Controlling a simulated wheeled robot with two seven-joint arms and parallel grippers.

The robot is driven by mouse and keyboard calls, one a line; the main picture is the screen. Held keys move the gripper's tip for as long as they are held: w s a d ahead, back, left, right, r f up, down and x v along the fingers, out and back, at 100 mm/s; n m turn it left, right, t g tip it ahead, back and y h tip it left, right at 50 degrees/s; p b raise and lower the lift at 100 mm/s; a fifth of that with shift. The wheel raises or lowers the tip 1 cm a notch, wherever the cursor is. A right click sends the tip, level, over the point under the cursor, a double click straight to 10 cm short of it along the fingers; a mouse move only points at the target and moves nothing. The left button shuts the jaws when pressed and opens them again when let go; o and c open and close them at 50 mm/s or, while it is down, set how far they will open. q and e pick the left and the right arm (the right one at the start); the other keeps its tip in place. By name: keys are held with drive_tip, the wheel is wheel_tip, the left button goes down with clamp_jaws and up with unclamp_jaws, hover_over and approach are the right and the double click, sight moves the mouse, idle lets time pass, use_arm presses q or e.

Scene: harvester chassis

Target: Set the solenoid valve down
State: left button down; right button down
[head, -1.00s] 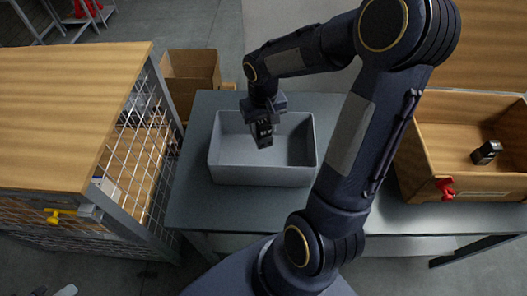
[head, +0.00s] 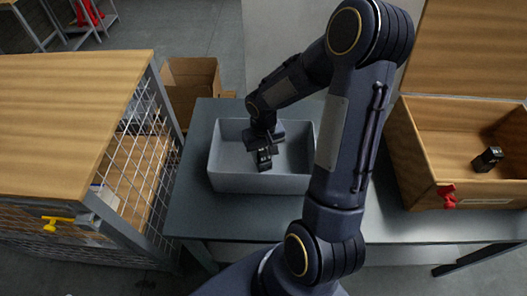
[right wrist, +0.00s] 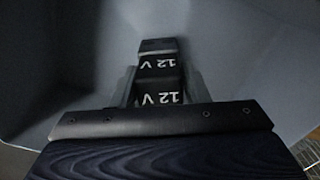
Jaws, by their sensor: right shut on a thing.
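My right gripper (head: 264,150) reaches down into a grey open bin (head: 235,183) on the table. It is shut on a black solenoid valve (head: 264,162), which hangs below the fingers inside the bin. In the right wrist view the valve (right wrist: 160,75) shows white "12 V" lettering and sits between the fingers, with the grey bin interior around it. I cannot tell whether the valve touches the bin floor. Another black valve-like part (head: 487,159) lies in the wooden box at the right. My left gripper is not in view.
The grey table (head: 200,215) carries the bin. A wooden box (head: 480,195) with a red latch (head: 447,195) stands at the right. A wood-topped mesh cage (head: 75,90) stands at the left. A cardboard box (head: 190,85) is behind it on the floor.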

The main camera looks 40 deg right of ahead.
drive_tip(key=c, duration=0.8)
unclamp_jaws()
drive_tip(key=shift+f, duration=0.1)
drive_tip(key=shift+r+p, duration=0.3)
drive_tip(key=shift+r, duration=0.05)
wheel_tip(320, 180, up, 10)
drive_tip(key=shift+r+p, duration=0.25)
drive_tip(key=shift+p, duration=0.15)
drive_tip(key=s+a+r+t+y, duration=0.1)
drive_tip(key=s+a+r+t, duration=0.1)
drive_tip(key=s+a+r, duration=0.1)
drive_tip(key=s+a+r+n+t+y, duration=0.1)
drive_tip(key=s+a+r, duration=0.2)
drive_tip(key=s, duration=0.4)
drive_tip(key=s+a+r+n+t+y, duration=0.1)
drive_tip(key=s+a+r+t, duration=0.1)
drive_tip(key=s+a+r, duration=0.1)
drive_tip(key=shift+s+a+t+y, duration=0.2)
drive_tip(key=shift+s+a, duration=0.25)
drive_tip(key=shift+a, duration=0.2)
drive_tip(key=shift+s+a+t+y, duration=0.1)
drive_tip(key=shift+s+a+y, duration=0.1)
drive_tip(key=shift+s+a, duration=0.35)
drive_tip(key=shift+w+a, duration=0.1)
